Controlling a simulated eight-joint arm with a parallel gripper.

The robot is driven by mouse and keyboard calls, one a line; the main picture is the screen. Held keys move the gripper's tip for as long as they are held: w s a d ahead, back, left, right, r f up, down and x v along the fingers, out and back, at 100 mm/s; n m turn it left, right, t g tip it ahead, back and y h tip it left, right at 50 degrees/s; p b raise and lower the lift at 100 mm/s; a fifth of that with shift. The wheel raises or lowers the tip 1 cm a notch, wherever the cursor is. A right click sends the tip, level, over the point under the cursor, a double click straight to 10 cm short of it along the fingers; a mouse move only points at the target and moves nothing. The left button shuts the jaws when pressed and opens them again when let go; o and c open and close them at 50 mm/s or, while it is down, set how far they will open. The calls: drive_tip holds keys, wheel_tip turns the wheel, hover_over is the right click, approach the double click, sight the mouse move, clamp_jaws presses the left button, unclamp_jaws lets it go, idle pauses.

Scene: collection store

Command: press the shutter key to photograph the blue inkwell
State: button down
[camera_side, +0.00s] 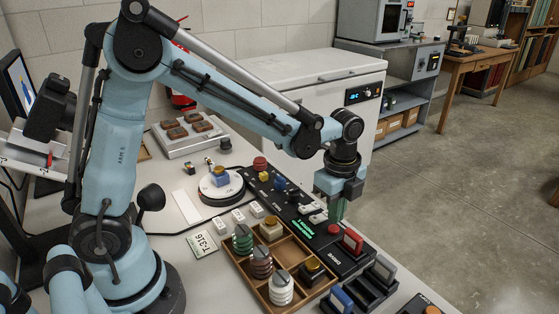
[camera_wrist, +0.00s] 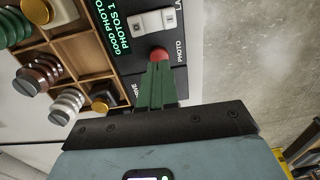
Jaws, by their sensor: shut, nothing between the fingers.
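The blue inkwell (camera_side: 221,180), with a yellow-brown cap, stands on the round white turntable (camera_side: 208,192) in the side view. The red shutter key (camera_wrist: 159,54), beside the word PHOTO, sits on the black control panel in the wrist view. It also shows in the side view (camera_side: 334,229). My gripper (camera_side: 337,216) has its green fingers shut, empty and pointing down over the key. In the wrist view the fingertips (camera_wrist: 158,68) overlap the key's near edge. I cannot tell whether they touch it. The inkwell is outside the wrist view.
The panel's green display (camera_wrist: 118,20) reads GOOD PHOTOS 1. A wooden compartment tray (camera_side: 262,285) with several capped inkwells lies beside the panel. A black camera (camera_side: 48,110) stands at the left. A dark rack (camera_side: 368,292) with red and blue pieces near it is at the front.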

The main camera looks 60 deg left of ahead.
sight(332, 230)
wheel_tip(332, 230, up, 10)
drive_tip(key=shift+s+r, duration=0.2)
drive_tip(key=shift+r, duration=0.05)
idle(0.7)
drive_tip(key=s+a+f+n+t, duration=0.2)
drive_tip(key=s+a+n+t, duration=0.4)
drive_tip(key=n, duration=1.2)
drive_tip(key=s, duration=0.4)
drive_tip(key=shift+s+a+t, duration=0.2)
drive_tip(key=shift+s+t, duration=0.2)
